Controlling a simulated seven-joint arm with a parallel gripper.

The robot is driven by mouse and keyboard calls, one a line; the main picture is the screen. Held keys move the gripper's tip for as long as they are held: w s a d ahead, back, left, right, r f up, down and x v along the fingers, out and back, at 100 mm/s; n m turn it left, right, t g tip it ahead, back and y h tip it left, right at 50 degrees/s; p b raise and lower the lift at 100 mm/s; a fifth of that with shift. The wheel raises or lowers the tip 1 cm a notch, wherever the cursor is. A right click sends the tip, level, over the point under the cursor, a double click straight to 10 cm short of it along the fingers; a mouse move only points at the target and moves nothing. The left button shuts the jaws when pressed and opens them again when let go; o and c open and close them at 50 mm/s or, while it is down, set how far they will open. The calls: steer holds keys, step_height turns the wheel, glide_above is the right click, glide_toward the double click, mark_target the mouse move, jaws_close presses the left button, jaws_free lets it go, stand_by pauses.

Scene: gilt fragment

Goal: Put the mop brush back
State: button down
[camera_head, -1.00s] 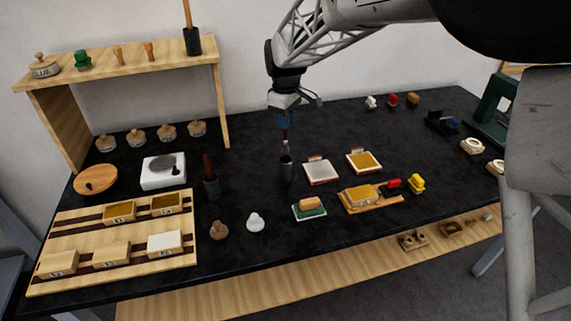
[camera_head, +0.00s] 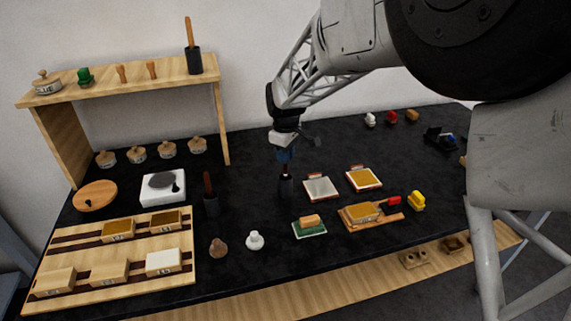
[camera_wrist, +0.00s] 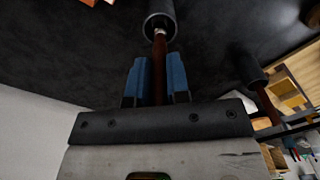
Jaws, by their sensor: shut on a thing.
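My gripper (camera_head: 285,158) has blue fingers, shut on the reddish-brown handle of the mop brush (camera_head: 286,170). The handle points down, roughly upright, over a dark cylindrical cup (camera_head: 286,187) on the black table. In the wrist view, the brush handle (camera_wrist: 160,70) runs between the two fingers (camera_wrist: 158,82). Its pale metal collar is at the mouth of the cup (camera_wrist: 158,8). The bristles are hidden, apparently inside the cup; how deep they sit cannot be told.
Another dark cup with a brown-handled tool (camera_head: 210,192) stands to the left. A white-grey pad (camera_head: 320,187) and a gold pad (camera_head: 363,178) lie close right. A small green block with an orange top (camera_head: 309,227) is in front. A wooden shelf (camera_head: 120,82) stands at back left.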

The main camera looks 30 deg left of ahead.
mark_target(286, 178)
steer(key=shift+f, duration=1.85)
steer(key=c, duration=1.1)
jaws_free()
step_height(286, 178, up, 12)
steer(key=shift+r, duration=0.15)
